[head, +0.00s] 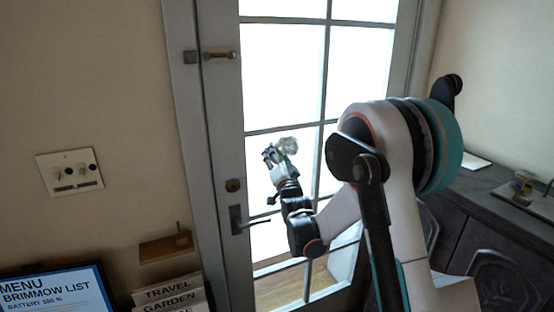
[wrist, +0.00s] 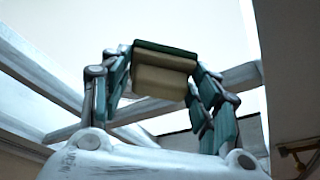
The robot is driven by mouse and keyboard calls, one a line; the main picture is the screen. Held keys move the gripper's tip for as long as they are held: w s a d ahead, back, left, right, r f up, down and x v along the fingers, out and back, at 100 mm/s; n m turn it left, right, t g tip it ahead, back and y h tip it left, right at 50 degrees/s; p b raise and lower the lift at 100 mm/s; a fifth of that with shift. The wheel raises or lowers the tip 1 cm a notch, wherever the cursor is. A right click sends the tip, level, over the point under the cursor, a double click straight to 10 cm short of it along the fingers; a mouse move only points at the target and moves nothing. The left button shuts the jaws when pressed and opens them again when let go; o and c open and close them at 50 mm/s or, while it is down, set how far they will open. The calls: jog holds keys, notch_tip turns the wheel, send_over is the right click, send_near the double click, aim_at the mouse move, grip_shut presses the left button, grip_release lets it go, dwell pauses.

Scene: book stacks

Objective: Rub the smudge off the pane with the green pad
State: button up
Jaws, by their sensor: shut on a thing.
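The pane (head: 262,149) is a bright white pane of the glazed door, just above the door handle. A greyish smudge (head: 289,145) shows on it near its upper right, next to my gripper's fingertips. My gripper (head: 271,155) is in front of this pane. In the wrist view my gripper (wrist: 163,77) is shut on the pad (wrist: 165,49), which has a dark green layer on a cream block. The pad lies between both fingers. I cannot make out the pad in the head view, nor tell whether it touches the glass.
The door handle (head: 236,221) juts out below and left of my gripper. A latch (head: 219,55) is higher on the frame. A dark cabinet (head: 470,215) stands at the right. A menu screen (head: 55,292) and signs (head: 168,292) are at the lower left.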

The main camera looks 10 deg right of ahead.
aim_at(302, 137)
jog(key=shift+w+a, duration=0.1)
jog(key=shift+w, duration=0.25)
